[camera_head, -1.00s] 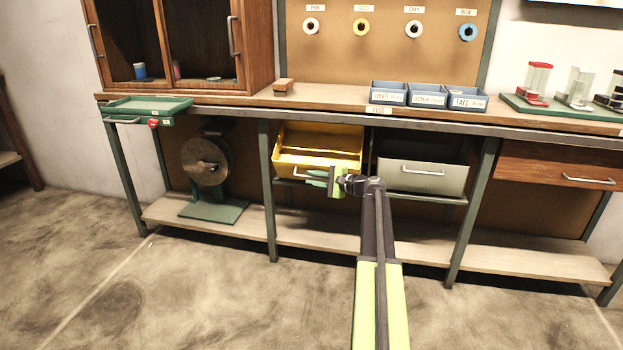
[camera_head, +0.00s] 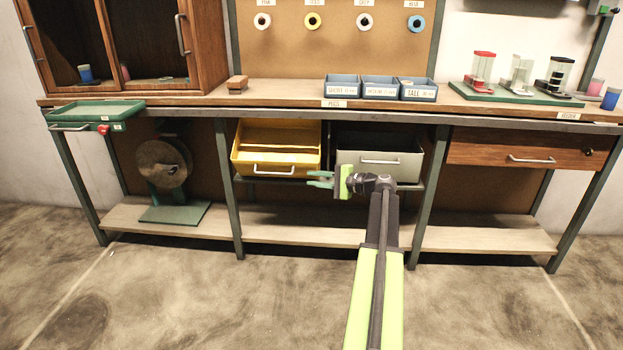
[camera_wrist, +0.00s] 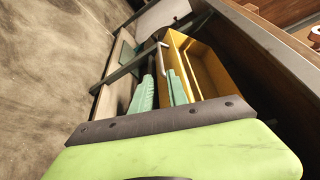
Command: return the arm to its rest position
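My gripper (camera_head: 318,180) is stretched out in front of the bench, at drawer height, near the gap between the yellow drawer (camera_head: 277,160) and the grey drawer (camera_head: 380,173). Its two green fingers point left in the head view, with a gap between them and nothing held. In the wrist view the open fingers (camera_wrist: 160,77) show against the yellow drawer (camera_wrist: 207,72), which stands open. I cannot tell whether the fingers touch anything; they appear apart from the drawers.
A green tray (camera_head: 95,110) juts out at left. A disc on a stand (camera_head: 164,165) sits on the lower shelf. The floor in front is clear.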

